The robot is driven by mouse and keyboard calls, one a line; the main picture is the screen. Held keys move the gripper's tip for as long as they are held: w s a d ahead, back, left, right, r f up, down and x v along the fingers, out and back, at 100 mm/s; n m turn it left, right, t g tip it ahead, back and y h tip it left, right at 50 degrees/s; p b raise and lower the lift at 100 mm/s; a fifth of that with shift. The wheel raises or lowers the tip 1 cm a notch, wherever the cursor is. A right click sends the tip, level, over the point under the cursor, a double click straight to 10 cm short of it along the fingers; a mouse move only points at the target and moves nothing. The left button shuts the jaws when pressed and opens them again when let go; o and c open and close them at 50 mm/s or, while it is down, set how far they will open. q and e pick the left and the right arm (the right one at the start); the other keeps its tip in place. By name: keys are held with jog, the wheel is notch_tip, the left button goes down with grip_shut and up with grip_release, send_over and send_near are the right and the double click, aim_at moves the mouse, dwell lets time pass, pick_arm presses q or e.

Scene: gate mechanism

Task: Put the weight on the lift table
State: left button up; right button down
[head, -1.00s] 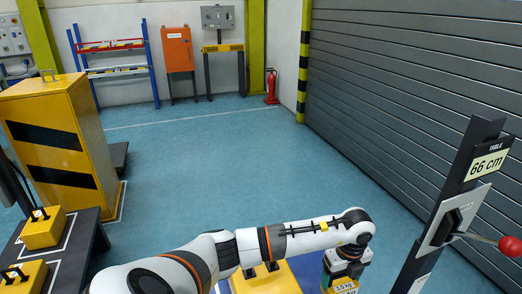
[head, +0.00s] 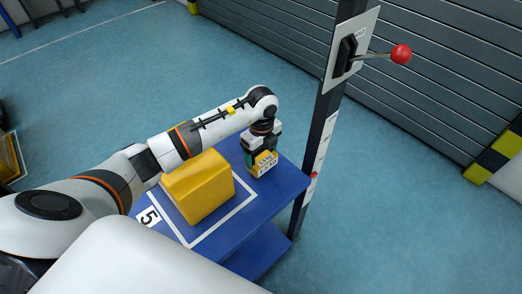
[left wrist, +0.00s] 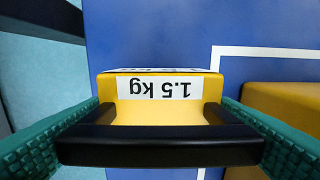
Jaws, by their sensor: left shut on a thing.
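The weight (head: 262,166) is a small yellow block with a white 1.5 kg label and a black handle. It is at the back right corner area of the blue lift table (head: 284,186), outside the white outline. My left gripper (head: 262,150) is above it and shut on its handle. In the left wrist view the weight (left wrist: 160,114) lies between green finger pads with the blue tabletop below it. I cannot tell whether its base touches the tabletop. My right gripper is not in view.
A larger yellow block (head: 200,186) stands on the table inside the white outline, left of the weight. A dark post (head: 322,122) with a scale rises at the table's right edge and carries a red-knobbed lever (head: 401,54). Blue tabletop is bare in front of the weight.

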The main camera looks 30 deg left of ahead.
aim_at(261, 157)
pick_arm(q)
jog(key=shift+w+f+b, duration=0.1)
jog(key=shift+f+b, duration=1.1)
jog(key=shift+f, duration=0.3)
jog(key=shift+r, duration=0.1)
jog(key=o, duration=1.6)
jog(key=shift+f, duration=0.3)
jog(key=o, duration=0.4)
jog(key=shift+s+r, duration=0.1)
jog(key=shift+s, duration=0.1)
jog(key=shift+c, duration=0.2)
jog(key=shift+r, duration=0.15)
